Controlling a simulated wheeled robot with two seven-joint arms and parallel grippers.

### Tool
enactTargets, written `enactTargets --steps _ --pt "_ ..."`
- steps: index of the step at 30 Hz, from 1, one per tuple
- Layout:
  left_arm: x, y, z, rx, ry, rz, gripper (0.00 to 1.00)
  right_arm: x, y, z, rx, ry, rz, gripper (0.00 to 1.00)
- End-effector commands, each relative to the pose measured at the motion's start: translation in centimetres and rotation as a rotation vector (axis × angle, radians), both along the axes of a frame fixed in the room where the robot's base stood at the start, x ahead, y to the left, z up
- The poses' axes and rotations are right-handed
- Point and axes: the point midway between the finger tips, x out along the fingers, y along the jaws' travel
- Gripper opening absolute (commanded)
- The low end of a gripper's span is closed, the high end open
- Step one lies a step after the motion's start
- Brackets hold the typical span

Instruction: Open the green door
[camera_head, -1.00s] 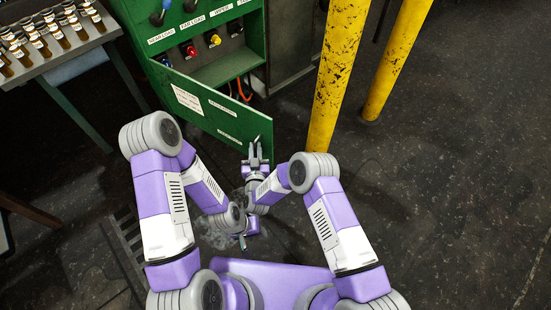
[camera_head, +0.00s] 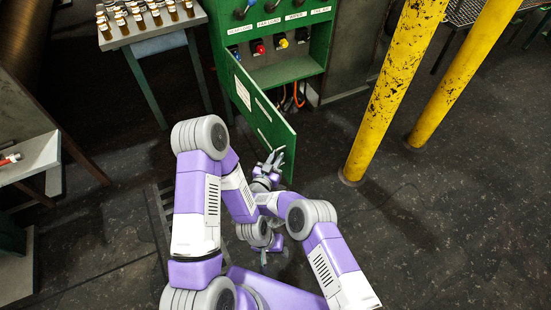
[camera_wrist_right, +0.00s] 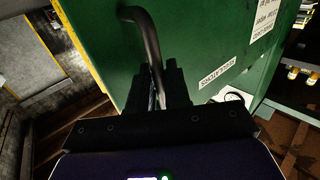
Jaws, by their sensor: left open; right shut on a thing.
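The green door (camera_head: 262,112) hangs partly open from the left side of the green cabinet (camera_head: 319,42). Its free edge points toward me. My right gripper (camera_head: 274,157) is at the door's outer end in the head view. In the right wrist view the door (camera_wrist_right: 205,60) fills the middle, with a dark curved handle (camera_wrist_right: 150,38) on it. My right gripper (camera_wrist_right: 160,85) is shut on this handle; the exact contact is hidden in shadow. My left gripper (camera_head: 264,257) is open and empty, low near my base, apart from the door.
Two yellow posts (camera_head: 396,85) (camera_head: 468,75) stand right of the cabinet. A table with several small bottles (camera_head: 150,35) is at the upper left. Another bench (camera_head: 35,158) is at the left edge.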

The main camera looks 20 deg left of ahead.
Motion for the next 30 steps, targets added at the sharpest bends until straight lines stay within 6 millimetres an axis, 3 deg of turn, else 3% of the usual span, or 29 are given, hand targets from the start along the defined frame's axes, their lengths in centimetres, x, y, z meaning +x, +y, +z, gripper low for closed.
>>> enactTargets --steps 9,10,12,21,26,30 --pt "0.0 0.0 0.0 0.0 0.0 0.0 0.43 0.1 0.2 0.4 0.001 -0.008 0.003 0.0" --pt "0.0 0.0 0.0 0.0 0.0 0.0 0.43 0.1 0.2 0.4 0.001 -0.008 0.003 0.19" --pt "0.0 0.0 0.0 0.0 0.0 0.0 0.43 0.1 0.2 0.4 0.001 -0.008 0.002 0.3" --pt "0.0 0.0 0.2 0.0 0.0 0.0 0.43 0.0 0.1 0.4 0.001 -0.004 0.0 0.31" --pt "0.0 0.0 1.2 0.0 0.0 0.0 0.43 0.1 0.1 2.6 0.002 -0.006 0.001 0.31" --pt "0.0 0.0 2.5 0.0 0.0 0.0 0.43 0.1 0.2 5.6 0.002 -0.01 0.001 0.31"
